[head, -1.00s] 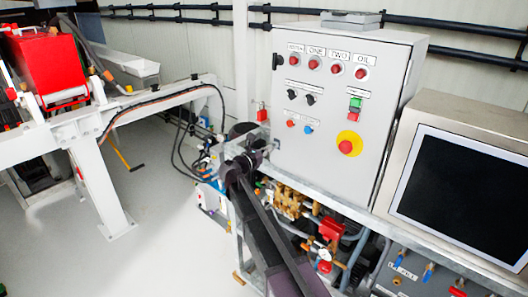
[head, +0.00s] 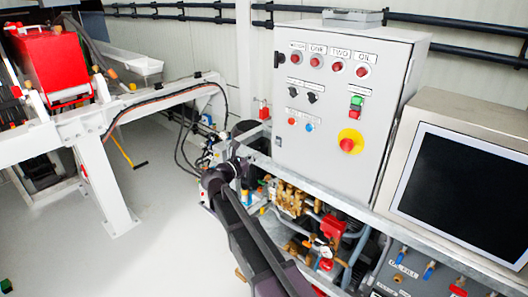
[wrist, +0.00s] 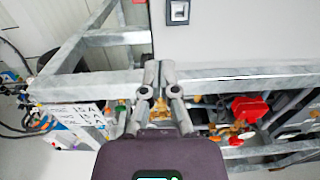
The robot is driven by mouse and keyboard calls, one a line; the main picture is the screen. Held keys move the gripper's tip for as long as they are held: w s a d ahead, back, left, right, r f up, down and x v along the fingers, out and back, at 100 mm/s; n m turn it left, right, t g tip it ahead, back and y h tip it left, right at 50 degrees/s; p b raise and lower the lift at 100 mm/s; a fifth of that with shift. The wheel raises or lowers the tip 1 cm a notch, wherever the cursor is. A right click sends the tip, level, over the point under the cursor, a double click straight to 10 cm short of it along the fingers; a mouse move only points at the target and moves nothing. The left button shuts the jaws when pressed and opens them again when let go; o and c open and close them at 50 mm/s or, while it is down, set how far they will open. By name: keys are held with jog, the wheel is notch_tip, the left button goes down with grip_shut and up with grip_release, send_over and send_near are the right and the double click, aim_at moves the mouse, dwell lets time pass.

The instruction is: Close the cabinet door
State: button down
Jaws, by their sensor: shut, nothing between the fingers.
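The light grey cabinet stands right of centre in the head view, and its door (head: 318,125) faces me with rows of buttons and a red knob on a yellow disc. I cannot tell whether the door is fully shut or slightly ajar. In the wrist view part of the grey cabinet front (wrist: 250,35) fills the upper right, with a small square latch (wrist: 178,11). My gripper (wrist: 159,66) is shut and empty, its tips near the cabinet's lower left corner, over the metal rail; contact cannot be told. In the head view my arm hides most of the gripper.
A galvanised frame rail (wrist: 80,86) runs under the cabinet, with brass fittings (head: 292,198) and a red part (head: 333,227) below. A monitor (head: 465,190) stands at right. White beams (head: 105,185) stand at left. The floor between is clear.

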jog(key=v, duration=0.6)
jog(key=shift+s, duration=0.15)
jog(key=shift+d, duration=0.1)
jog(key=s+d+f+m+g+y, duration=0.1)
jog(key=s+d+f+m+g, duration=0.2)
jog(key=d, duration=0.4)
jog(key=s+d+f+m+g+y, duration=0.1)
jog(key=s+d+f+m+g, duration=0.15)
jog(key=d+f+m, duration=0.35)
jog(key=s+d+f+m+g+y, duration=0.1)
jog(key=s+d+f+m+g, duration=0.2)
jog(key=d, duration=0.5)
jog(key=s+d+f+m+g+y, duration=0.2)
jog(key=s+d+f+m+y, duration=0.1)
jog(key=s+m, duration=0.3)
jog(key=s+d+f+m+g+y, duration=0.3)
jog(key=s+m, duration=0.4)
jog(key=m, duration=0.3)
jog(key=d+y, duration=0.1)
jog(key=y, duration=0.1)
jog(key=shift+d+f+y, duration=0.25)
jog(key=shift+y, duration=0.05)
jog(key=shift+s, duration=0.1)
